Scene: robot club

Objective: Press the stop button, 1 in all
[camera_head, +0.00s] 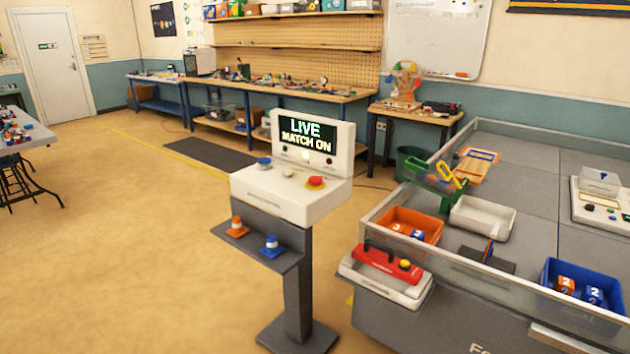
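A white control console (292,200) stands on a grey pedestal in the middle of the view. Its screen (306,135) reads "LIVE MATCH ON". Neither of my grippers is in view, and nothing touches the console.
A walled field table (520,220) with bins stands close on the right. The floor (120,250) left of the console is clear.

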